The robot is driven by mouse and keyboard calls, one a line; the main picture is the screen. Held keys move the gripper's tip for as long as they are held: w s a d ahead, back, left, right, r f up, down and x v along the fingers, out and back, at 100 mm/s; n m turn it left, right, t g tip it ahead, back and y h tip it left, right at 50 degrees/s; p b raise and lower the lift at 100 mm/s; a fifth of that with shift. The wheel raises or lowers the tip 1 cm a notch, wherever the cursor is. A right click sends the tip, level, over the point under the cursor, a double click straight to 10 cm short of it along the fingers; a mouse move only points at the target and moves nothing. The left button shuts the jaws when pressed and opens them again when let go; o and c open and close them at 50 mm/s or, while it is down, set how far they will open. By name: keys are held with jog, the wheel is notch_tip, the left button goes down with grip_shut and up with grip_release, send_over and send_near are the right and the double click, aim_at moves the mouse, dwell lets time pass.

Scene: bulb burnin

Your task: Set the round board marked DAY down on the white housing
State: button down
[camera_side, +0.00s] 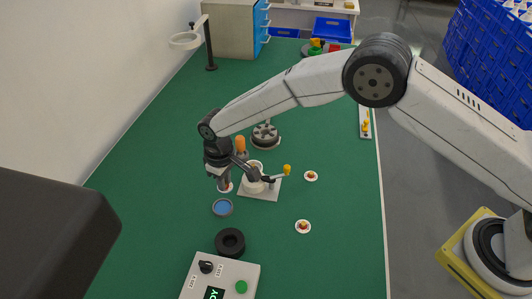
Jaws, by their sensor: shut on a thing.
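My gripper (222,181) points down left of centre and is shut on a small white round board (227,189), partly hidden by the fingers. Its marking cannot be read, and I cannot tell how far it is above the mat. Just to the right, a white round part (252,187), seemingly the white housing, stands on a pale square plate; my gripper partly hides it. A clamp with a yellow-tipped lever (286,170) is on this plate. Two other small white discs with reddish centres lie to the right, one farther back (311,176) and one nearer (303,227); their markings are unreadable.
A blue round dish (222,207) and a black ring (230,242) lie in front of my gripper. A control box (222,275) stands at the front. Behind are an orange-topped tool (240,144) and a grey round device (265,135). The green mat is clear at left.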

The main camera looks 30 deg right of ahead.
notch_tip(320, 180, up, 7)
send_over(253, 165)
jog(key=shift+r, duration=0.2)
jog(key=shift+f, duration=0.2)
jog(key=shift+f, duration=2.8)
jog(key=shift+f, duration=0.85)
jog(key=c, duration=0.5)
grip_release()
jog(key=shift+c, duration=0.2)
jog(key=shift+r, duration=3.9)
jog(key=shift+d+r, duration=0.1)
